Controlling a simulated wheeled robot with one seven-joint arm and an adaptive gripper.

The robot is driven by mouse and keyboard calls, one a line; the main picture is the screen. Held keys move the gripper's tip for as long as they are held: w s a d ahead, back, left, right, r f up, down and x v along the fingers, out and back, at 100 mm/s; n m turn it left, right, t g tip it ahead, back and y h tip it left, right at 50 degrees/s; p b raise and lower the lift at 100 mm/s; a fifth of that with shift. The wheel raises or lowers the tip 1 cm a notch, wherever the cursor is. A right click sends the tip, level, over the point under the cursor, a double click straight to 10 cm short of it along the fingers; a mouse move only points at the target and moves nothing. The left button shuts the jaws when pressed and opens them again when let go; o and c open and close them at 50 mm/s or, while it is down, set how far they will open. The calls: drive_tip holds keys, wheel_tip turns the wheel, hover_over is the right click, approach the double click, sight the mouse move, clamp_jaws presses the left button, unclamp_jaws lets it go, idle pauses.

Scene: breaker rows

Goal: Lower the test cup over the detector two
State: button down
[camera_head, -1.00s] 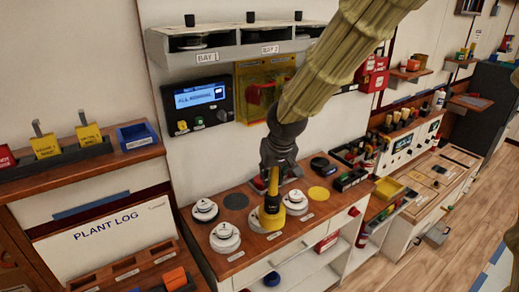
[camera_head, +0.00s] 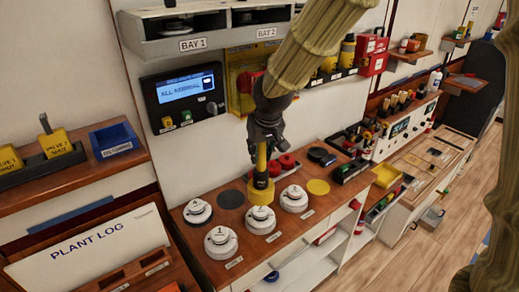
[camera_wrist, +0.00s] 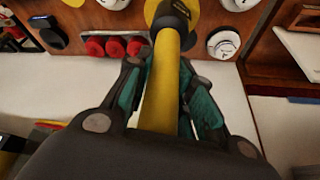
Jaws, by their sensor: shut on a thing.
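The test cup (camera_head: 261,192) is a yellow cup with a black collar on a yellow pole. My gripper (camera_head: 263,140) is shut on the pole, which runs between its fingers (camera_wrist: 160,100) in the wrist view. The cup hangs upright. Detector two (camera_head: 261,221) is a white round unit in the front row. It shows clear below the cup in the head view, with the cup's lower edge just above its far rim. The exact height gap cannot be told. In the wrist view the cup (camera_wrist: 182,8) hides detector two.
Detector one (camera_head: 220,242) stands left of detector two and detector three (camera_head: 294,198) right. Bay shelves (camera_head: 200,40) overhang behind.

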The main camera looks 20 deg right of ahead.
sight(259, 167)
drive_tip(key=shift+w+f, duration=0.35)
drive_tip(key=shift+w, duration=0.15)
drive_tip(key=shift+f, duration=0.25)
drive_tip(key=shift+s+f+b, duration=0.25)
drive_tip(key=shift+s+b, duration=0.1)
drive_tip(key=shift+s, duration=0.05)
drive_tip(key=shift+b+x, duration=0.5)
drive_tip(key=shift+x, duration=0.65)
drive_tip(key=shift+s+f+b, duration=0.35)
drive_tip(key=shift+f+b, duration=0.1)
drive_tip(key=shift+f, duration=0.4)
drive_tip(key=shift+w+f, duration=0.1)
drive_tip(key=shift+f, duration=0.4)
drive_tip(key=shift+p, duration=0.4)
